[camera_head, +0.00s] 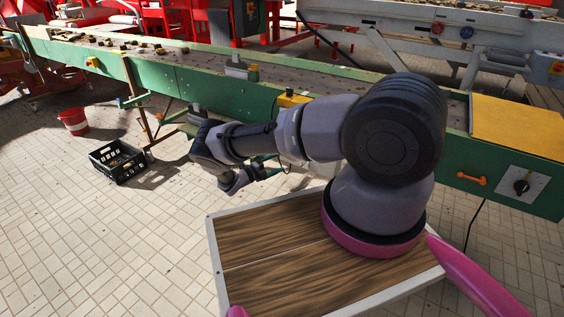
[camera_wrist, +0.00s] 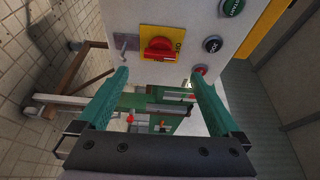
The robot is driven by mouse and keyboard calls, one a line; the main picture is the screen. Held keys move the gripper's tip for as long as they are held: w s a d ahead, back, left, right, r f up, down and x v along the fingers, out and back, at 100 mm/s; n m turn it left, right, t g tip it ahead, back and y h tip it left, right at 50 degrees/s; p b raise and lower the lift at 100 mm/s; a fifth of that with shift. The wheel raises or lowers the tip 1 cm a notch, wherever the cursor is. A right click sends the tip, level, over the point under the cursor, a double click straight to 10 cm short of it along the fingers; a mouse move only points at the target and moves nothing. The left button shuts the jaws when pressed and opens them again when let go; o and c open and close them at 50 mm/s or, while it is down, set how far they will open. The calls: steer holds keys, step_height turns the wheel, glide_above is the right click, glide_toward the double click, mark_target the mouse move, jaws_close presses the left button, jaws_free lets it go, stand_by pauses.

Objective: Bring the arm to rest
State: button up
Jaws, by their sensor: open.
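My arm (camera_head: 310,130) is grey and black and rises from a round pink-rimmed base on a wood-grain top. It reaches left, bends, and its end turns back toward the conveyor. My gripper (camera_wrist: 159,76) shows in the wrist view with two green fingers spread apart and nothing between them. In the head view its end is small and partly hard to make out near the conveyor's side. In the wrist view a light panel with a red knob on a yellow plate (camera_wrist: 161,45) lies beyond the fingertips.
A long green conveyor (camera_head: 220,95) with potatoes or clods at its left runs behind the arm. A black crate (camera_head: 118,160) and a red-white bucket (camera_head: 73,121) stand on the tiled floor to the left. The wood-grain top (camera_head: 270,265) is bare around my base.

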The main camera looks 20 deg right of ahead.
stand_by(0.3)
step_height(320, 180, up, 18)
steer(key=w+m+g+y, duration=0.2)
steer(key=m+g+y, duration=0.35)
steer(key=m, duration=0.75)
steer(key=s+r+m+g+y, duration=0.1)
steer(key=s+r+m+y, duration=0.4)
steer(key=r, duration=0.7)
steer(key=s+r+m+y, duration=0.2)
steer(key=r+m, duration=0.6)
steer(key=r, duration=0.3)
steer(key=s+a+r+m+t+y, duration=0.1)
steer(key=s+r+m+t+y, duration=0.1)
steer(key=s+r+m, duration=0.4)
steer(key=s+a+r+m+t+y, duration=0.25)
steer(key=s+r, duration=0.45)
steer(key=r, duration=0.4)
steer(key=s+a+r+m+t+y, duration=0.1)
steer(key=s+r+m+t, duration=0.1)
steer(key=s, duration=0.6)
steer(key=s+a+r+m+t+y, duration=0.1)
steer(key=s+a+r+m+t, duration=0.1)
steer(key=s+r+m, duration=0.2)
steer(key=shift+s+m, duration=1.45)
steer(key=shift+s, duration=1)
